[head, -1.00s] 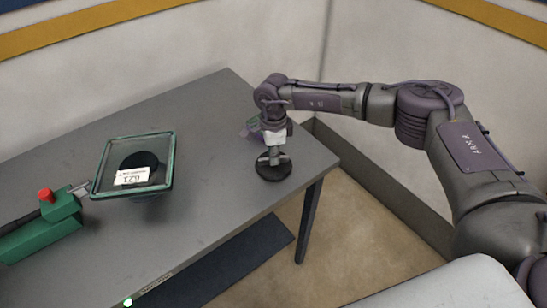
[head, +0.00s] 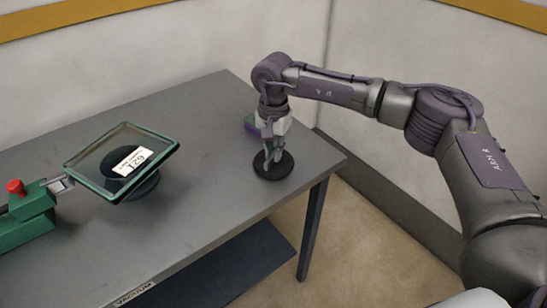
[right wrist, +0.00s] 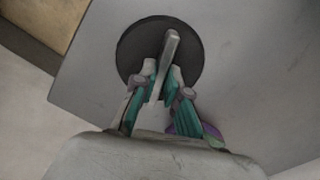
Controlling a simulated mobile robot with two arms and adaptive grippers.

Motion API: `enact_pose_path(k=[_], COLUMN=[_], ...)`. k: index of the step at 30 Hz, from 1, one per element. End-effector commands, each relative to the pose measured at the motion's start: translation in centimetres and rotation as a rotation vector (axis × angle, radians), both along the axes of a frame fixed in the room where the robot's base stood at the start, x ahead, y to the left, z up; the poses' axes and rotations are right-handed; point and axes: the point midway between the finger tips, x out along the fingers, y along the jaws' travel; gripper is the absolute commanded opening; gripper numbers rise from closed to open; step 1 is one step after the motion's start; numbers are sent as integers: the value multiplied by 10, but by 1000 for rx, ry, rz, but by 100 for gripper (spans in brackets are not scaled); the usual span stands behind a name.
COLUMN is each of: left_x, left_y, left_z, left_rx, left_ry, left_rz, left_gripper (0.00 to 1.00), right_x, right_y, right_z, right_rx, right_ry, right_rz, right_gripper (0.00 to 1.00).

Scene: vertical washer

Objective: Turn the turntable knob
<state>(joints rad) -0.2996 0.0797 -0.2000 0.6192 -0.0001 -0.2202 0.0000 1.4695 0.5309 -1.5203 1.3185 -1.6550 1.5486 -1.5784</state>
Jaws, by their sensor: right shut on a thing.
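The turntable knob (head: 273,165) is a round black disc with a raised grey bar handle, near the right end of the grey table. In the right wrist view the knob's disc (right wrist: 135,45) and its bar handle (right wrist: 172,45) show close up. My right gripper (head: 271,158) reaches down over the knob from above. In the right wrist view my right gripper (right wrist: 163,72) has its fingers on both sides of the bar, shut on it. The turntable (head: 130,192) is a dark round base carrying a tilted green-framed glass plate (head: 95,160) with a white label. My left gripper is not in view.
A green device with a red button (head: 15,187) stands at the table's left, close to the plate's frame. The grey table (head: 205,190) is clear between turntable and knob.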

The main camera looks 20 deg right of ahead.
Motion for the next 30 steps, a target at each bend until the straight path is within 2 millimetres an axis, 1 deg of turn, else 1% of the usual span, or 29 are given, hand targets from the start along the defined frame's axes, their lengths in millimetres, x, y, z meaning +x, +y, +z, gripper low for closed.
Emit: enact_pose_path(k=[1, 3, 9, 15, 21, 30], left_x=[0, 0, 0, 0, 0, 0], left_y=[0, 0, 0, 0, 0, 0], left_z=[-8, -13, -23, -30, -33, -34], left_rx=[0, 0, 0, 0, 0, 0], left_ry=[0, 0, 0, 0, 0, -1], left_rz=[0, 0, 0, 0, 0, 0], left_gripper=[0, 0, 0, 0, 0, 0], right_x=[1, 1, 1, 1, 1, 1], right_y=[0, 0, 0, 0, 0, 0], right_z=[-2, -2, -1, 0, 1, 2], right_rx=[1, 2, 2, 1, 0, 0], right_ry=[-4, -5, -4, -3, -4, -4], right_rz=[42, 107, 273, 398, 476, 514], right_gripper=[0, 0, 0, 0, 0, 0])
